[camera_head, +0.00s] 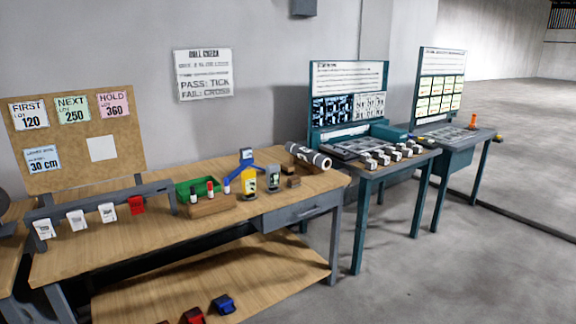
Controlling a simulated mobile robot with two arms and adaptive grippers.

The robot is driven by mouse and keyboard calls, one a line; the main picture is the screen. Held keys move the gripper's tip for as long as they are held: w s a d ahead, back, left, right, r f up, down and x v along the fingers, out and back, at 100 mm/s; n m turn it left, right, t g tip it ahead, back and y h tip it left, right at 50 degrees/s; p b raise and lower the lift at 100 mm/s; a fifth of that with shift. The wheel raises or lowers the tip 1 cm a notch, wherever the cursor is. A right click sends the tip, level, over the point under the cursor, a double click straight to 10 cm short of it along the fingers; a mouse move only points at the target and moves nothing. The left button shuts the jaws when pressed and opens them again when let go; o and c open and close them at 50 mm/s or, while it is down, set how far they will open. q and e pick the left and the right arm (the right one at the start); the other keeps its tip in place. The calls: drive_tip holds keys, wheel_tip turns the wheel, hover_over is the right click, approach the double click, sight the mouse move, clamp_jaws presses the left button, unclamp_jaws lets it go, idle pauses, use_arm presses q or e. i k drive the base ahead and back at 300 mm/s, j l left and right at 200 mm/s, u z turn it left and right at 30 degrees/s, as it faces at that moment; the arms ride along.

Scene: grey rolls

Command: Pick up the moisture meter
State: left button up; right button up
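A yellow handheld device (249,183) stands upright on the wooden workbench (300,193), right of the middle of the bench. It looks like the moisture meter, but its markings are too small to read. A grey handheld device (273,179) stands just to its right, apart from it. A blue stand-like object (241,168) is close behind the yellow device. Neither of my grippers shows in the head view.
A wooden block with small bottles (212,206) and a green tray (199,186) are left of the device. A grey roll (307,156) lies to the right. A rail with tags (105,199) runs along the left. Open floor (450,260) is at the right.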

sight(248, 178)
drive_tip(key=i, duration=0.7)
drive_tip(key=i+j+z, duration=0.1)
drive_tip(key=i, duration=1.3)
drive_tip(key=i+j+z, duration=0.1)
drive_tip(key=i, duration=0.6)
drive_tip(key=i+j, duration=0.2)
drive_tip(key=i, duration=0.45)
drive_tip(key=u, duration=1.6)
